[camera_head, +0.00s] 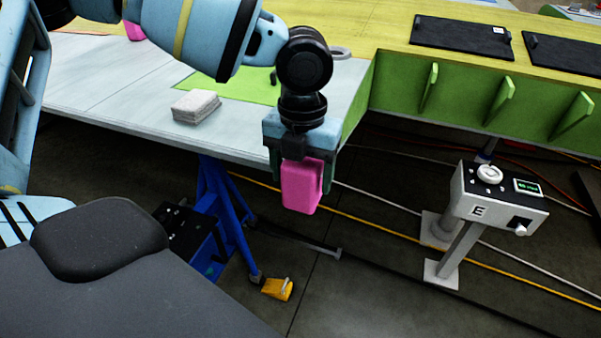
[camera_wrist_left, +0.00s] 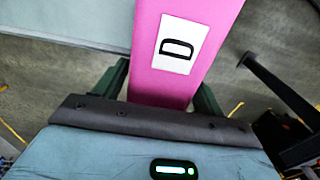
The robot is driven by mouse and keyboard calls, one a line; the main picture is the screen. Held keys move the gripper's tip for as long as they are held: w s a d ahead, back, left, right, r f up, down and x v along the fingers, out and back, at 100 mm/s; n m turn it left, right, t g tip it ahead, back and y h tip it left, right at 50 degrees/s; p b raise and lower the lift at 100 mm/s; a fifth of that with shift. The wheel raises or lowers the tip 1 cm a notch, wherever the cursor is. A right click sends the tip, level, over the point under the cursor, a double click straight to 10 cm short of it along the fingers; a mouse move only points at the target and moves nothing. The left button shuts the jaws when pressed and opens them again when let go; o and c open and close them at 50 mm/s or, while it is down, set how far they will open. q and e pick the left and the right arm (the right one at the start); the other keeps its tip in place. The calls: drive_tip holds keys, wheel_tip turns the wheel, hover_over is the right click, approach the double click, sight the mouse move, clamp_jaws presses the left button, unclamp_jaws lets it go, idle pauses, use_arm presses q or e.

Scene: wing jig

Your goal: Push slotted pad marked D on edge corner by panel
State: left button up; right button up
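A pink pad (camera_head: 302,188) hangs below my left gripper (camera_head: 300,163) in the head view. In the left wrist view the pad (camera_wrist_left: 190,50) carries a white label with a black D. The green fingers of my left gripper (camera_wrist_left: 160,92) stand on both sides of the pad, shut on it. The pad's slot does not show. The gripper is in front of the right front corner of the pale work surface (camera_head: 110,116) and hides that corner. I cannot tell whether the pad touches the edge. My right gripper is not in view.
A grey folded cloth (camera_head: 195,106) lies on the pale surface by a green sheet (camera_head: 240,88). Another pink piece (camera_head: 135,31) is behind my arm. A control post marked E (camera_head: 500,200) stands right. A blue stand (camera_head: 228,205) and cables are below.

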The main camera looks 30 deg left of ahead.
use_arm(q)
drive_tip(key=shift+o, duration=0.9)
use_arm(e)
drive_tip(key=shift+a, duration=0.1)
use_arm(q)
drive_tip(key=shift+s+f, duration=0.1)
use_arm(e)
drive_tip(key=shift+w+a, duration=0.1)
use_arm(q)
wheel_tip(320, 180, up, 7)
drive_tip(key=shift+f, duration=0.2)
drive_tip(key=shift+r, duration=0.65)
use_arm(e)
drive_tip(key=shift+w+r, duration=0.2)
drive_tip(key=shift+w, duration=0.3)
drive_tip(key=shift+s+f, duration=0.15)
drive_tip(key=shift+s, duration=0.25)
